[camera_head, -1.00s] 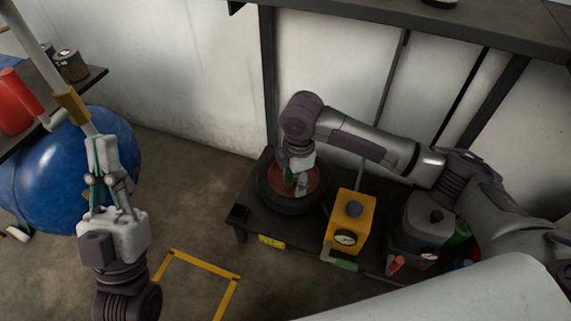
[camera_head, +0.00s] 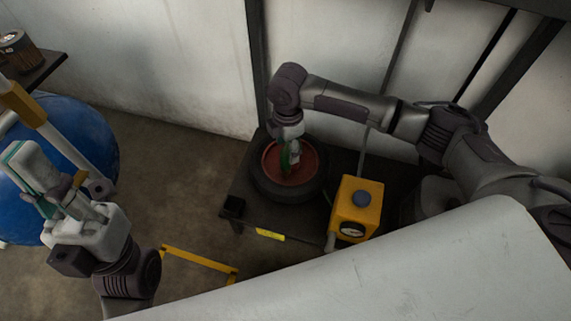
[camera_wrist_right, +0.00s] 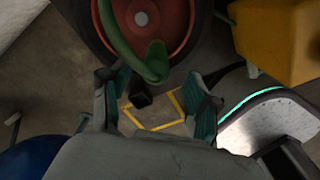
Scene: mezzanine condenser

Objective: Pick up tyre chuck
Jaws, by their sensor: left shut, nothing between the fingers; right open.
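A green curved piece, which looks like the tyre chuck (camera_wrist_right: 153,62), lies over the red-hubbed wheel (camera_head: 268,184) on the dark low bench; it also shows as a small green shape in the head view (camera_head: 286,158). My right gripper (camera_head: 292,155) is over the wheel, pointing down. In the right wrist view its fingers (camera_wrist_right: 160,80) are spread apart, with the green end just ahead of the gap; I cannot tell whether they touch it. My left gripper (camera_head: 30,170) is shut and empty at the far left, in front of the blue tank.
A yellow box with a gauge (camera_head: 357,209) stands right of the wheel on the dark bench (camera_head: 240,192). A blue tank (camera_head: 85,135) is at left. Yellow floor tape (camera_head: 200,262) marks the open floor. My pale body panel covers the lower right.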

